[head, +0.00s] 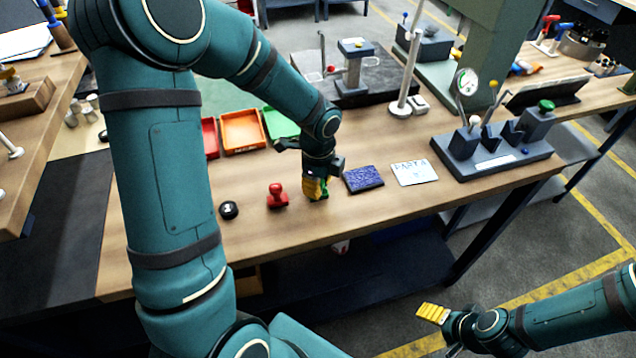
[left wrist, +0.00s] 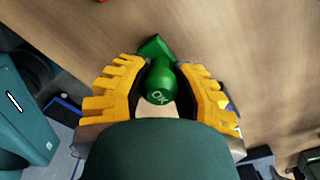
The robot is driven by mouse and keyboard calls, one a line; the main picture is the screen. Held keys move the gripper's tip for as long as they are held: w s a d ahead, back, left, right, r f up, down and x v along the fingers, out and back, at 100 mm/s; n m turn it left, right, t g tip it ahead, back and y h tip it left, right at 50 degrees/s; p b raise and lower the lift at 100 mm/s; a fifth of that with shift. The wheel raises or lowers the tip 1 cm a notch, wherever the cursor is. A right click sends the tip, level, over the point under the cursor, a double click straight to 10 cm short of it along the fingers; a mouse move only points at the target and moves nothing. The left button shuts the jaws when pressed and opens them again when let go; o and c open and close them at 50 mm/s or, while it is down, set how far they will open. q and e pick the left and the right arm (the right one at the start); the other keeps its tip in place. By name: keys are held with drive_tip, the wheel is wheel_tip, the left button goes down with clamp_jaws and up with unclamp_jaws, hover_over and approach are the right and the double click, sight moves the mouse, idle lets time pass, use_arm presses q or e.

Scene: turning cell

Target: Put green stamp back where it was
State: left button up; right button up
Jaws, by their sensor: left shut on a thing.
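The green stamp (left wrist: 161,84) has a round knob marked OK and a green base, and sits between the yellow fingers of my left gripper (left wrist: 160,92), which is shut on it. In the head view the left gripper (head: 316,188) points down near the table's front edge, between the red stamp (head: 277,197) and the blue ink pad (head: 363,179). Only slivers of the green stamp show there; I cannot tell whether its base touches the table. My right gripper (head: 433,313) is low at the right, away from the table, with no object visible in it.
A black stamp (head: 229,210) stands left of the red one. A white card (head: 413,173) lies right of the ink pad. Red, orange (head: 242,131) and green trays sit behind. A dark fixture block (head: 490,157) stands at the right. The wooden table (head: 260,240) is bare in front.

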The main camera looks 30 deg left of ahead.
use_arm(q)
drive_tip(key=o, duration=0.9)
drive_tip(key=shift+f, duration=0.1)
drive_tip(key=shift+o, duration=0.2)
drive_tip(key=shift+r+p, duration=0.3)
drive_tip(key=shift+r, duration=0.3)
wheel_tip(320, 180, up, 11)
drive_tip(key=p, duration=0.2)
drive_tip(key=shift+r, duration=0.1)
